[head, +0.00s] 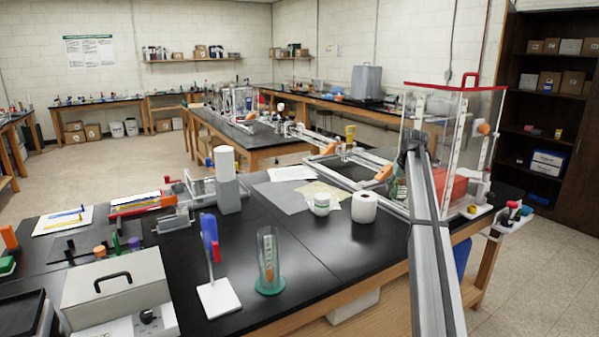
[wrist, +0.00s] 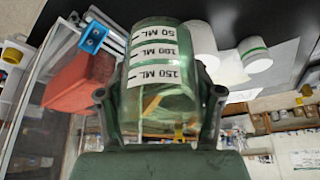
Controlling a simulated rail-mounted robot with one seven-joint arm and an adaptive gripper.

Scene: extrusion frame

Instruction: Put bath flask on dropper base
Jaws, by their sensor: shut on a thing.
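The flask (wrist: 160,45) is clear green-tinted glass with white labels reading 50, 100 and 150 ML. In the wrist view my gripper (wrist: 160,98) has one dark finger on each side of it and is shut on it. In the head view my arm covers most of the gripper, beside the clear enclosure at the right. A white plate with a blue and red upright piece (head: 211,260), perhaps the dropper base, stands at the front of the black bench. I cannot confirm which piece is the base. Nothing shows on top of its plate.
A green-footed glass cylinder (head: 269,262) stands right of the white plate. A paper roll (head: 364,206) and a white jar (head: 320,204) stand farther back. The clear enclosure (head: 485,140) holds a red block (wrist: 82,85). A grey box (head: 113,285) is at front left.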

